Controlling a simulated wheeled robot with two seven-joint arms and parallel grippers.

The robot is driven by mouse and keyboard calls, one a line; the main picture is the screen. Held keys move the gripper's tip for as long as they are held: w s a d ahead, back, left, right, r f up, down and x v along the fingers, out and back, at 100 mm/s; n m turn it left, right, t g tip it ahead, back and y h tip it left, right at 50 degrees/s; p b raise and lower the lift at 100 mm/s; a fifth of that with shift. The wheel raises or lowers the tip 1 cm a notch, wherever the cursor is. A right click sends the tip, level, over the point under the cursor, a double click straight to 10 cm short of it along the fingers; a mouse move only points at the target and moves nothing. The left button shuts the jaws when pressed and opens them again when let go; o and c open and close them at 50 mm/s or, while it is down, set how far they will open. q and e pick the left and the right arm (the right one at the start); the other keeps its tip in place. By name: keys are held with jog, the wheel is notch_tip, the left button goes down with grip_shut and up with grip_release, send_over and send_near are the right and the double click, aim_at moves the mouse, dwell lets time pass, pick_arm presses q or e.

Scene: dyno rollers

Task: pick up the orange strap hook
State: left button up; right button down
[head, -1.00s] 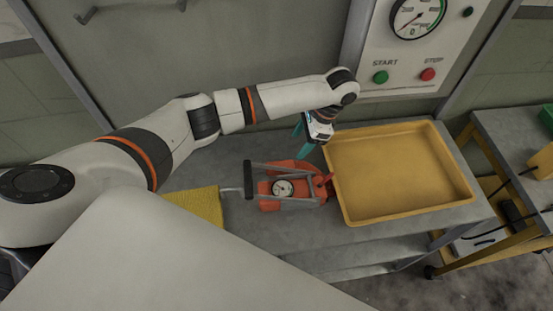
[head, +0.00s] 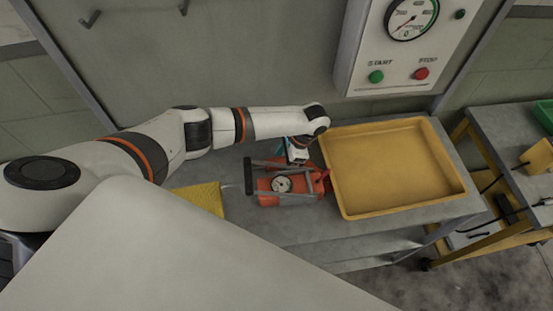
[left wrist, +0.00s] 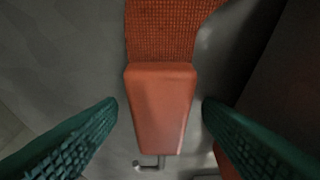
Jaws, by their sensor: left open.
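The orange strap hook shows in the left wrist view as a smooth orange block (left wrist: 160,105). A woven orange strap (left wrist: 165,30) runs from its top, and a small grey metal hook (left wrist: 148,166) sticks out below. My left gripper (left wrist: 160,112) is open, with one teal finger on each side of the block and a visible gap on both sides. In the head view my left gripper (head: 294,152) is low over the grey bench, just behind the orange gauge device. The strap hook cannot be made out clearly there. My right gripper is not in view.
The orange device with a round gauge and grey frame (head: 282,185) stands close in front of the gripper. A yellow tray (head: 455,190) lies right of it and a yellow cloth (head: 200,198) left. A START/STOP panel (head: 398,50) is on the wall behind.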

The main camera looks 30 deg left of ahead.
pick_arm(q)
jog(key=c, duration=1.1)
jog(key=shift+c, duration=0.3)
jog(key=shift+r, duration=0.15)
